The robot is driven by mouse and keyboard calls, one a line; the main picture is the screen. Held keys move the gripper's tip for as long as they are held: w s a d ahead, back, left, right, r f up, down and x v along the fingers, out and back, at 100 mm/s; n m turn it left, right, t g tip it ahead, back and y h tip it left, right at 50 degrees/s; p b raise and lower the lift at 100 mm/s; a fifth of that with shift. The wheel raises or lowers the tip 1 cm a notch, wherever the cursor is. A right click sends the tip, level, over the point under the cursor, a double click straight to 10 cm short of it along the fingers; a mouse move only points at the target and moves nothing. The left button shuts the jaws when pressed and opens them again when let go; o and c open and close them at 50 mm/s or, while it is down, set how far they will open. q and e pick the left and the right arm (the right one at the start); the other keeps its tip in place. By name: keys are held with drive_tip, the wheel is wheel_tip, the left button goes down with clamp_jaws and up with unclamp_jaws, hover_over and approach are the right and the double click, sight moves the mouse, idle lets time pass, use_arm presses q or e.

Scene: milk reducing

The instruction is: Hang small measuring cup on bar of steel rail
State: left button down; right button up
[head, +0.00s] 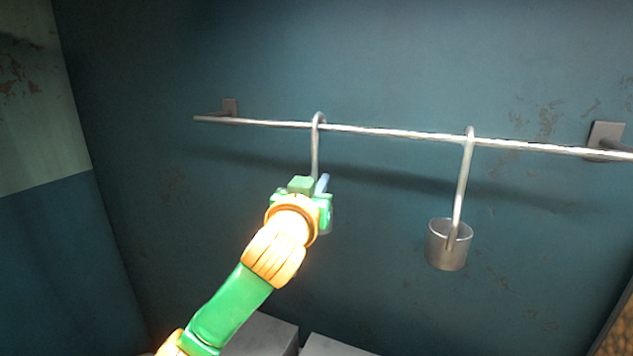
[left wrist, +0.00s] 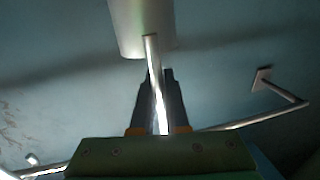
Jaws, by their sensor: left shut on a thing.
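The steel rail's bar (head: 390,132) runs across the wall, sloping slightly down to the right. My left gripper (head: 318,188) is shut on the handle (head: 315,155) of the small measuring cup, below the bar. The handle's hooked top appears looped over the bar; I cannot tell whether it rests on it. The cup's body is mostly hidden behind my gripper in the head view. In the left wrist view, the grey cup (left wrist: 138,25) is at the top and its handle runs between the fingers (left wrist: 157,85). My right gripper is not in view.
Another metal measuring cup (head: 448,245) hangs from the bar to the right, clear of my gripper. Wall brackets (head: 605,135) hold the rail at both ends. Pale box-like tops (head: 330,346) show at the bottom. The bar between the two hooks is free.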

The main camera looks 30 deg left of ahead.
use_arm(q)
drive_tip(key=c, duration=0.8)
unclamp_jaws()
drive_tip(key=shift+c, duration=0.2)
drive_tip(key=shift+s, duration=0.1)
